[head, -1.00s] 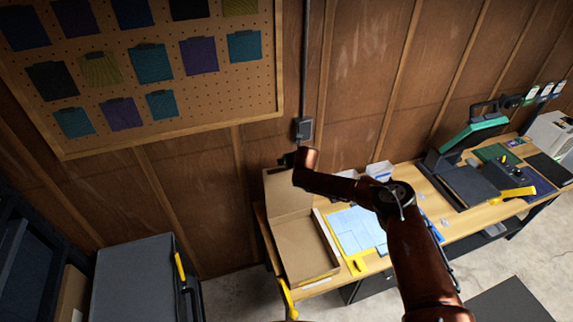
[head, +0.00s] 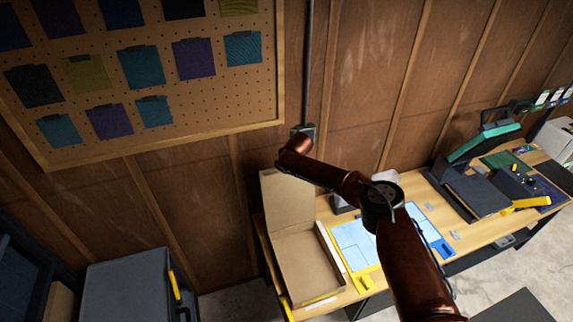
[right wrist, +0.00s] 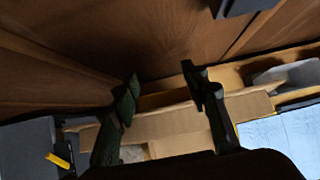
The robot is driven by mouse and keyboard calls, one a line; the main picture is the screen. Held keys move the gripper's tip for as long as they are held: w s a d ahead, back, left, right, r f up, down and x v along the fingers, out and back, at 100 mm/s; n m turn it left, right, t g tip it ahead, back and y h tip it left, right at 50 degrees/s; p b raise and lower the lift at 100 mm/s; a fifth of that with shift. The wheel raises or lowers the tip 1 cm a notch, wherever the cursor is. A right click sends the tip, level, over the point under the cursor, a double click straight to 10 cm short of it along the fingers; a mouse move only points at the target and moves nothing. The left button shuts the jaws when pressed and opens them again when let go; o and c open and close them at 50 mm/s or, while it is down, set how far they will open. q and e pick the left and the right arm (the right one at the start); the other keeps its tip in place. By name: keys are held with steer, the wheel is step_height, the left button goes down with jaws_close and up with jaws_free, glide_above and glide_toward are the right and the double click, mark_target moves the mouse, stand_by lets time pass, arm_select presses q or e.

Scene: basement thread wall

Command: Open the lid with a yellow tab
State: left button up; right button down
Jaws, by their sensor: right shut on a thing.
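A shallow cardboard box (head: 306,268) lies open at the left end of the wooden workbench. Its lid (head: 284,202) stands up at the back, near the wall. A yellow piece (head: 287,303) shows at the box's front left corner; I cannot tell whether it is the tab. My right arm reaches over the bench, and its hand is hidden behind the arm in the head view. In the right wrist view my right gripper (right wrist: 166,92) is at the cardboard lid (right wrist: 165,122) and shut on it, though the exact contact is unclear. My left gripper is out of view.
A blue sheet (head: 358,245) with yellow edging lies right of the box. A dark press (head: 475,185) stands farther right. A grey case (head: 125,285) with a yellow handle is at lower left. A pegboard (head: 140,70) with fabric swatches hangs on the wooden wall.

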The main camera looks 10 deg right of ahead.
steer(key=shift+s+a+f, duration=0.1)
steer(key=shift+s+f, duration=0.15)
steer(key=shift+f, duration=0.25)
steer(key=shift+s+f, duration=0.2)
steer(key=shift+f, duration=0.25)
steer(key=c, duration=1.5)
jaws_free()
steer(key=o, duration=0.4)
steer(key=shift+w+r, duration=0.1)
steer(key=shift+w, duration=0.3)
steer(key=shift+s+r, duration=0.1)
steer(key=shift+r, duration=0.2)
steer(key=v, duration=1.2)
